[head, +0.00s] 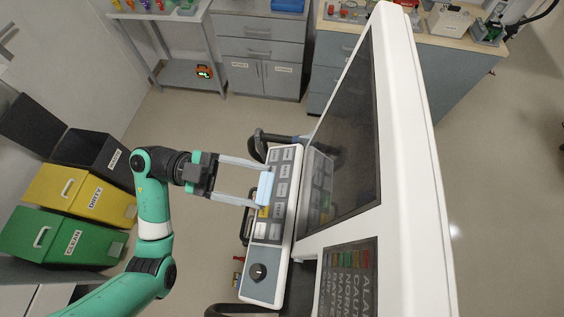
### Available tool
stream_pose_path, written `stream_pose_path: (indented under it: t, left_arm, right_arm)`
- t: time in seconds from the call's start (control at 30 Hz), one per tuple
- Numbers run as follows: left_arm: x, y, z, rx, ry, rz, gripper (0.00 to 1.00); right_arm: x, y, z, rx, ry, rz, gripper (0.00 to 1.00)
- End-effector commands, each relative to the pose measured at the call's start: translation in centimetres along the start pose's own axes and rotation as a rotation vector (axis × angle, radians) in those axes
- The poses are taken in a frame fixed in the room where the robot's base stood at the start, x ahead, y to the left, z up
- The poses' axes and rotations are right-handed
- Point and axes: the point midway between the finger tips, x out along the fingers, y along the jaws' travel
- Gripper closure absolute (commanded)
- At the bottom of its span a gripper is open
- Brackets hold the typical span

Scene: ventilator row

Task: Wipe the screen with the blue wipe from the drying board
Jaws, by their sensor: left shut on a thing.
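The ventilator's large dark screen (345,130) stands tilted in its white housing at the middle right. My left gripper (262,187) is shut on the light blue wipe (265,187) and holds it at the left edge of the button panel (281,172), left of and apart from the screen. I cannot tell whether the wipe touches the panel. My right gripper is not in view. I cannot make out the drying board.
Black, yellow (85,195) and green (62,236) bins stand at the left. A grey cabinet (262,50) and benches with small items line the back. Black handles (262,140) stick out beside the button panel. The floor between bins and ventilator is clear.

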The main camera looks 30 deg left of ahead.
Motion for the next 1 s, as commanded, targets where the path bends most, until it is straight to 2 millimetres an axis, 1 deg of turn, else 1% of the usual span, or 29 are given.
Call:
stream_pose_path:
  t: [0.77, 0.87, 0.93, 1.0]
  left_arm:
    - [0.0, 0.0, 0.2, -0.001, -0.001, -0.003, 0.84]
    - [-0.3, -0.6, 1.4, -0.003, -0.004, -0.01, 0.84]
    - [-0.8, -1.6, 3.2, -0.001, -0.005, -0.013, 0.84]
    - [-1.4, -2.9, 5.7, 0.002, -0.006, -0.014, 0.84]
  right_arm:
    - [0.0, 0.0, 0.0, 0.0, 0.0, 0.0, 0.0]
    - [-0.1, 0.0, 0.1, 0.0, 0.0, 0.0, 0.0]
    - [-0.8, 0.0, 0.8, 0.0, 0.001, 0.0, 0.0]
    - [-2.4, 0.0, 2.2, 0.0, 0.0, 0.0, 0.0]
